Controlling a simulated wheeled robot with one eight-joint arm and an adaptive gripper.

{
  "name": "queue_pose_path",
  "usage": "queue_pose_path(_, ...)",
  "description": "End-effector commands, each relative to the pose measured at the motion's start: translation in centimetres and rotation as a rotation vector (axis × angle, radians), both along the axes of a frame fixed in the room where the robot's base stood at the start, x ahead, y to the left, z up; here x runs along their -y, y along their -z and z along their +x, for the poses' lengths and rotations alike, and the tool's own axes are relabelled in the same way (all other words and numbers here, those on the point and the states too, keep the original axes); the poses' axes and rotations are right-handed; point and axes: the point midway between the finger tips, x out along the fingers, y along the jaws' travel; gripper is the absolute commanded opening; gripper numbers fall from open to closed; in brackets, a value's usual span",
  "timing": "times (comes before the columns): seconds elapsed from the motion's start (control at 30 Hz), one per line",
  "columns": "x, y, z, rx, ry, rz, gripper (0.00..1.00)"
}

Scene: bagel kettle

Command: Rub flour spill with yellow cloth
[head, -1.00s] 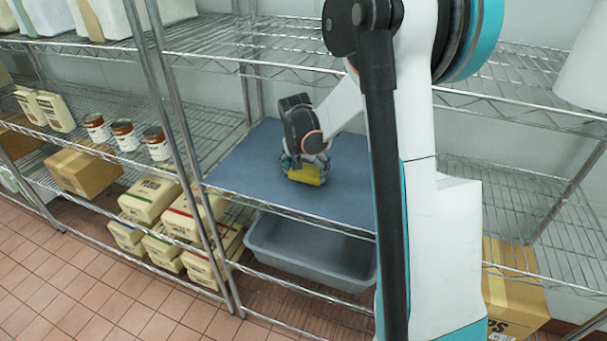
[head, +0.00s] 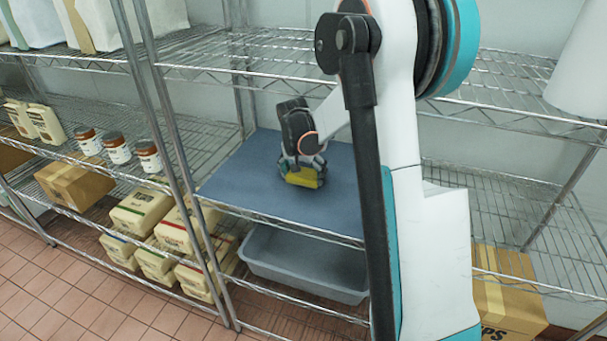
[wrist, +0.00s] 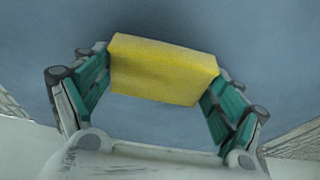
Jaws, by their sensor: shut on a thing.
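The yellow cloth (wrist: 163,70) is a folded, block-like piece held between the two fingers of my gripper (wrist: 160,82) in the wrist view. In the head view the yellow cloth (head: 304,177) shows below my gripper (head: 303,172), low over the blue-grey mat (head: 240,185) on the middle shelf. I cannot tell whether the cloth touches the mat. No flour spill can be made out on the visible mat; part of the mat is hidden behind my arm and gripper.
Wire shelves surround the mat, with an upper shelf (head: 290,75) above and a metal post (head: 180,170) at its left. A grey bin (head: 300,265) stands below. Jars (head: 118,150) and flour bags (head: 140,212) sit on the left shelves. A cardboard box (head: 508,300) is at lower right.

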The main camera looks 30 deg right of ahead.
Motion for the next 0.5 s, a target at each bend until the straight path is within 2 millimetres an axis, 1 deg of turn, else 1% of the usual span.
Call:
queue_pose_path(0.3,-2.0,0.2,-1.6,0.0,-0.001,0.0,0.57)
queue_pose_path(0.5,-2.5,0.2,-2.0,0.0,-0.001,0.0,0.57)
